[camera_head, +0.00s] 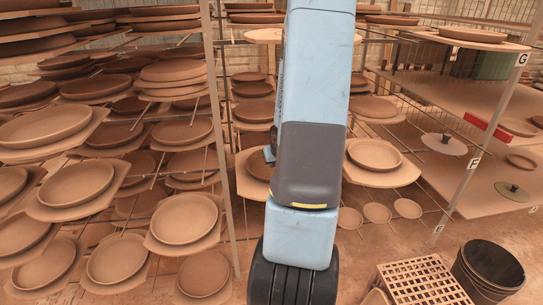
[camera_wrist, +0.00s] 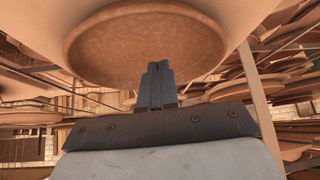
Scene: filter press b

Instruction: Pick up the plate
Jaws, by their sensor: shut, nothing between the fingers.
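Many round clay plates sit on boards in racks, and the pictures do not single out one as the task's plate. In the wrist view a brown round plate (camera_wrist: 145,30) with a raised rim fills the top middle, on a paler surface. My gripper (camera_wrist: 159,68) points at it, with its two dark fingers pressed together and empty. The fingertips overlap the plate's near rim in the picture; I cannot tell whether they touch it. In the head view my arm hides the gripper. A plate on a board (camera_head: 374,155) shows right of my arm, and another plate (camera_head: 258,164) is partly hidden left of it.
Metal rack posts (camera_head: 219,130) and thin rods stand close around my arm. A slatted crate (camera_head: 420,283) and a dark bin (camera_head: 488,268) stand on the floor at lower right. A shelf (camera_head: 440,75) with a lid (camera_head: 444,144) below it is at right.

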